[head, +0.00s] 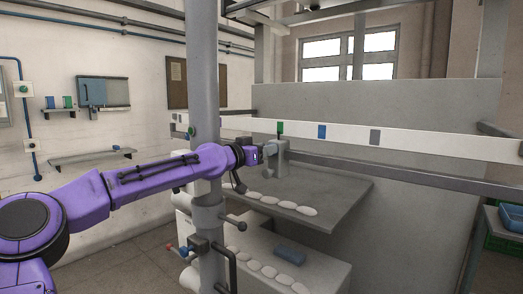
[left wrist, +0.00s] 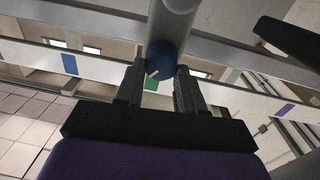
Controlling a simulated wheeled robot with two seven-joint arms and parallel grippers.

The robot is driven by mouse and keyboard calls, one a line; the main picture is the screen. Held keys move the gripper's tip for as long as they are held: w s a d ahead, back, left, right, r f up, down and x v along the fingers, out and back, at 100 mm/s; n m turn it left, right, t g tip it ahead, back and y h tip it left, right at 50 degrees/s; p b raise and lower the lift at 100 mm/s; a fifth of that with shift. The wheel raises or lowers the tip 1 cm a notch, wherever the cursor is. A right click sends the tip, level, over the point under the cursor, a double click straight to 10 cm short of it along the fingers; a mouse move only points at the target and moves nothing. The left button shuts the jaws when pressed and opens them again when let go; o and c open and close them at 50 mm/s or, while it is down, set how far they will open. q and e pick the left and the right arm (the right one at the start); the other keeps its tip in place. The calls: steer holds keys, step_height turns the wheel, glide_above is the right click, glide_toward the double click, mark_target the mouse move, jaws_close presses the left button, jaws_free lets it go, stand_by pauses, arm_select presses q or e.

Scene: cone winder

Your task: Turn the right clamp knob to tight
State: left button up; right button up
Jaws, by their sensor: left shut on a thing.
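The right clamp knob (left wrist: 160,58) is round and blue with a white pointer line. It sits at the end of a grey cylinder in the left wrist view, and its pointer points down and to the left. My left gripper (left wrist: 158,88) has one finger on each side of the knob and is shut on it. In the head view my left gripper (head: 262,153) is at the grey clamp block (head: 281,152) below the white rail; the knob is hidden there. My right gripper is in neither view.
The white rail (head: 420,142) with green, blue and grey patches runs just above. A grey shelf (head: 335,205) below carries several white oval pieces. A blue block (head: 290,256) lies lower down.

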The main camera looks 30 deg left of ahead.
arm_select(q)
steer(key=shift+w+a+f+n+t+y+b, duration=0.1)
steer(key=shift+n+t+y+b, duration=0.1)
steer(key=shift+n, duration=3.7)
steer(key=shift+a+f+n+t+y+b, duration=0.1)
steer(key=shift+n+t+b, duration=0.1)
steer(key=shift+n, duration=3.7)
steer(key=shift+r, duration=0.15)
